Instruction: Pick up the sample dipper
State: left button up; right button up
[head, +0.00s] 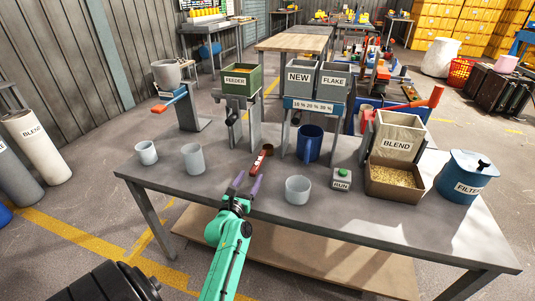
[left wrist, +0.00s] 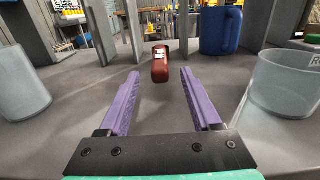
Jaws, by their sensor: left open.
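A small dark red piece with white label patches, which looks like the sample dipper (head: 258,163), is on the grey table, in front of the feeder stand. In the left wrist view the dipper (left wrist: 160,68) shows its rounded near end, centred just beyond the fingertips; its far part is hard to make out. My left gripper (head: 249,177) is open and empty, its purple fingers pointing at the dipper from the near side. In the left wrist view the gripper (left wrist: 159,78) has clear space between its fingers. My right gripper is not in view.
A clear cup (head: 298,190) stands right of my left gripper, another cup (head: 193,158) to its left. Behind are a blue jug (head: 309,143) and the feeder stand (head: 256,128). A RUN button box (head: 341,184) and BLEND bin (head: 397,146) stand farther right.

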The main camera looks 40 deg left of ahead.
aim_at(256, 164)
pick_arm(q)
jog(key=x, duration=0.7)
jog(key=shift+f+b, duration=0.2)
jog(key=shift+b, duration=0.15)
jog(key=shift+r, duration=0.1)
jog(key=shift+c, duration=0.6)
grip_shut()
jog(key=shift+r, duration=0.1)
